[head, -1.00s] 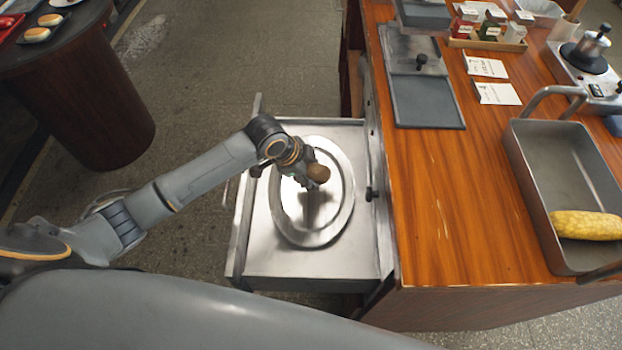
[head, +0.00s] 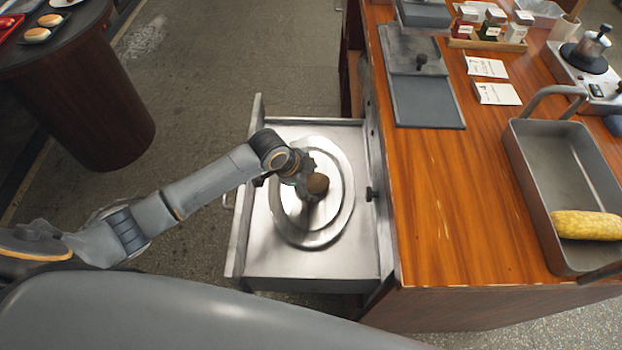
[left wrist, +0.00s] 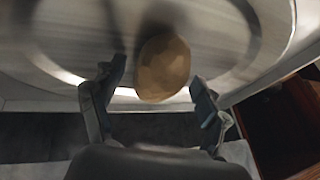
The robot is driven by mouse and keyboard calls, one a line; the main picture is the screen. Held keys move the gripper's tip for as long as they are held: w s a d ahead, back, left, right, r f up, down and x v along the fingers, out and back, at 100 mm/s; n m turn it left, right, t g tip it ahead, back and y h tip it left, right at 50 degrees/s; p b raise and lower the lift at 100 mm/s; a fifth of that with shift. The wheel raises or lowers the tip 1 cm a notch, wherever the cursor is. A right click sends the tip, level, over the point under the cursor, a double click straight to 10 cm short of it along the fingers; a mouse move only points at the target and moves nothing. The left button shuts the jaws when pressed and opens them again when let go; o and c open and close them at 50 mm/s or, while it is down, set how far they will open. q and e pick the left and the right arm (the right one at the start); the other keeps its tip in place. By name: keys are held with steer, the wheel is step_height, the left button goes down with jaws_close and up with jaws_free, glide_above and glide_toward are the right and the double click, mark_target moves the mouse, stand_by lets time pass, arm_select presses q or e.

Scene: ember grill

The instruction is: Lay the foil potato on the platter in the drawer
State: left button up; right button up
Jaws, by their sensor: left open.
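My left gripper (head: 305,181) is right at the potato, low over the platter. In the left wrist view the potato (left wrist: 163,68) lies between and beyond the two spread fingers, with a gap at each side. The platter's rim (left wrist: 65,72) curves behind it. My right gripper is not in view.
The wooden counter (head: 450,220) stands right of the drawer. On it are a deep metal pan (head: 545,150) with corn (head: 586,225), a grey lidded tray (head: 428,100), cards and a spice rack (head: 487,42). A round dark table (head: 75,50) stands at the far left.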

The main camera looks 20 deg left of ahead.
arm_select(q)
steer(key=v, duration=1.2)
steer(key=shift+r+p, duration=0.15)
steer(key=shift+p, duration=0.3)
